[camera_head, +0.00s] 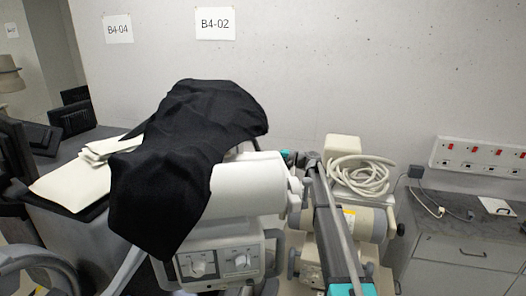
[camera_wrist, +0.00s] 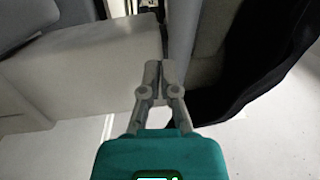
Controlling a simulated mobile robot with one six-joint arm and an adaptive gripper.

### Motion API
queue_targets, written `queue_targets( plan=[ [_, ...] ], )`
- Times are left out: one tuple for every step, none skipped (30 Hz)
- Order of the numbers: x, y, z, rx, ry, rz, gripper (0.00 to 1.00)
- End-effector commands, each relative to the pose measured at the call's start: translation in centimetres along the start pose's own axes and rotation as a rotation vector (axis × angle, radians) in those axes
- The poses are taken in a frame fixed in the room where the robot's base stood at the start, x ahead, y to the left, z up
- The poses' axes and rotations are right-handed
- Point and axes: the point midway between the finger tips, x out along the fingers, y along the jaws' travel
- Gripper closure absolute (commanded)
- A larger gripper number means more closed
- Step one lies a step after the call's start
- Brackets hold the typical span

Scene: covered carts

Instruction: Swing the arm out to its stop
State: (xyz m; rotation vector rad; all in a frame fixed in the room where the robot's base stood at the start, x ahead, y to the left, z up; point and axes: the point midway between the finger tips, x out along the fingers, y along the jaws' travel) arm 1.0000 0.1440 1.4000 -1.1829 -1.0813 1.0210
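A pale machine with a thick white cylinder (camera_head: 248,186) and a knobbed front panel (camera_head: 215,262) stands at centre in the head view. A black cloth (camera_head: 185,150) drapes over its top and left side; it also hangs at the right in the wrist view (camera_wrist: 255,75). I cannot tell which part is the arm to swing; the cloth may hide it. My gripper (camera_wrist: 160,68) has its fingertips together, with nothing visible between them. A grey upright part (camera_wrist: 183,30) lies just beyond the tips; contact is unclear. In the head view, the gripper's teal body is beside the cylinder's right end, fingers hidden.
A second pale machine (camera_head: 357,220) with a coiled hose (camera_head: 358,174) stands behind my arm. A grey cabinet (camera_head: 465,255) is at right below wall sockets (camera_head: 480,153). White papers (camera_head: 75,185) lie on a dark desk at left. Pale floor (camera_wrist: 75,150) shows in the wrist view.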

Motion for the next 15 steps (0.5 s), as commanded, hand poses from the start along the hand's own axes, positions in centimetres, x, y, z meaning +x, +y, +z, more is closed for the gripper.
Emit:
queue_targets(
  plan=[
    [-0.2, 0.3, 0.4, -0.002, 0.000, 0.009, 1.00],
    [-0.2, 0.5, 0.6, -0.003, -0.001, 0.014, 1.00],
    [-0.2, 0.8, 0.8, -0.004, -0.001, 0.022, 1.00],
    [-0.2, 0.9, 0.9, -0.005, -0.002, 0.028, 1.00],
    [-0.2, 1.1, 1.1, -0.006, -0.002, 0.035, 1.00],
    [-0.2, 1.4, 1.3, -0.007, -0.003, 0.042, 1.00],
    [-0.2, 1.5, 1.5, -0.008, -0.004, 0.048, 1.00],
    [-0.2, 1.8, 1.8, -0.010, -0.004, 0.056, 1.00],
    [-0.2, 2.2, 2.1, -0.012, -0.005, 0.069, 1.00],
    [-0.3, 2.5, 2.4, -0.013, -0.006, 0.078, 1.00],
    [-0.3, 2.8, 2.6, -0.015, -0.007, 0.086, 1.00],
    [-0.3, 3.3, 3.1, -0.017, -0.008, 0.102, 1.00],
    [-0.4, 3.7, 3.5, -0.020, -0.010, 0.115, 1.00],
    [-0.5, 4.1, 3.8, -0.022, -0.011, 0.129, 1.00],
    [-0.6, 4.8, 4.5, -0.025, -0.013, 0.151, 1.00]
  ],
)
